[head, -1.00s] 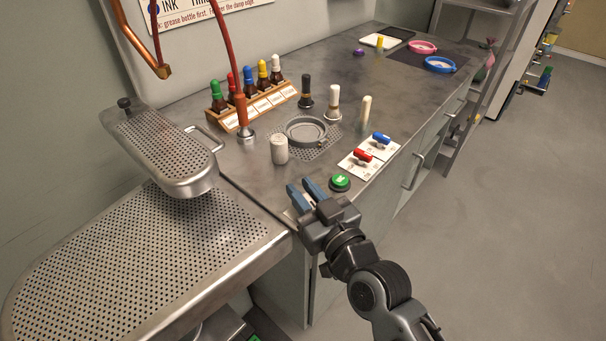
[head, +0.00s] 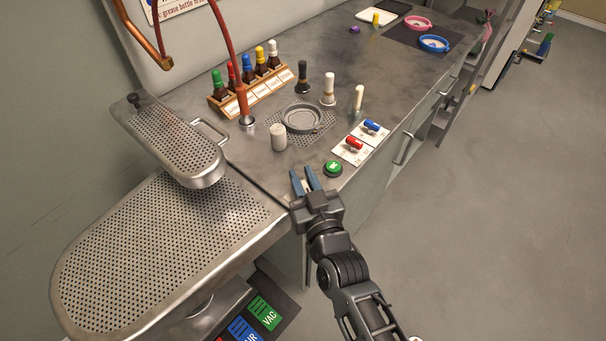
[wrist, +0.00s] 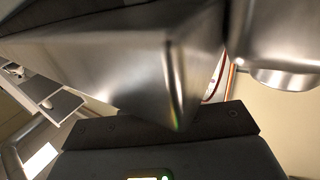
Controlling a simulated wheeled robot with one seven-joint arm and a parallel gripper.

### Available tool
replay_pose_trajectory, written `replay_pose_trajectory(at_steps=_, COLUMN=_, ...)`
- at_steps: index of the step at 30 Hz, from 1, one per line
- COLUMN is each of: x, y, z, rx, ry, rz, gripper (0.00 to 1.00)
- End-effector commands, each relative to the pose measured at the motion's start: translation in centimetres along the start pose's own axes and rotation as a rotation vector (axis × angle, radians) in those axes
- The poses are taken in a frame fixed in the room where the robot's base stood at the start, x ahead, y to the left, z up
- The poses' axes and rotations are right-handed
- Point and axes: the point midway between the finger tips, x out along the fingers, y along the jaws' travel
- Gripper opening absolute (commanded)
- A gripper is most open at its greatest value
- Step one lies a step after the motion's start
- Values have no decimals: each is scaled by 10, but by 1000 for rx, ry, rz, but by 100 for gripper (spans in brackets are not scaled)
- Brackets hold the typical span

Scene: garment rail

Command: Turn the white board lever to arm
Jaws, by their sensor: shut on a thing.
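My gripper (head: 305,176), with two blue fingers, is at the near front corner of the steel bench, left of the green button (head: 333,168). A small gap shows between the fingers. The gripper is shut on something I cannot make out. I cannot pick out a white board lever; one may be hidden by the gripper. A red lever (head: 354,143) and a blue lever (head: 371,125) stand on white plates farther along the bench edge. In the wrist view, blurred metal surfaces fill the space beyond my dark gripper (wrist: 165,125).
A grey ring fixture (head: 302,118), a pale cylinder (head: 278,137) and upright handles stand on the bench. Capped bottles sit in a wooden rack (head: 255,95). A perforated steel board (head: 150,235) is at left. Pedals (head: 255,320) are below. The floor at right is clear.

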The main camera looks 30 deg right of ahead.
Motion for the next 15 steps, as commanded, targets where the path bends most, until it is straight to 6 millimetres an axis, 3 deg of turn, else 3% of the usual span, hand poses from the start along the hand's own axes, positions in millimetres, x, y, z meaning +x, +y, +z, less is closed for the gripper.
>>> replay_pose_trajectory(at_steps=10, x=0, y=0, z=1, rx=0, ry=-1, rz=0, gripper=0)
replay_pose_trajectory(at_steps=11, x=0, y=0, z=1, rx=0, ry=-1, rz=0, gripper=26)
replay_pose_trajectory(at_steps=15, x=0, y=0, z=1, rx=0, ry=-1, rz=0, gripper=39)
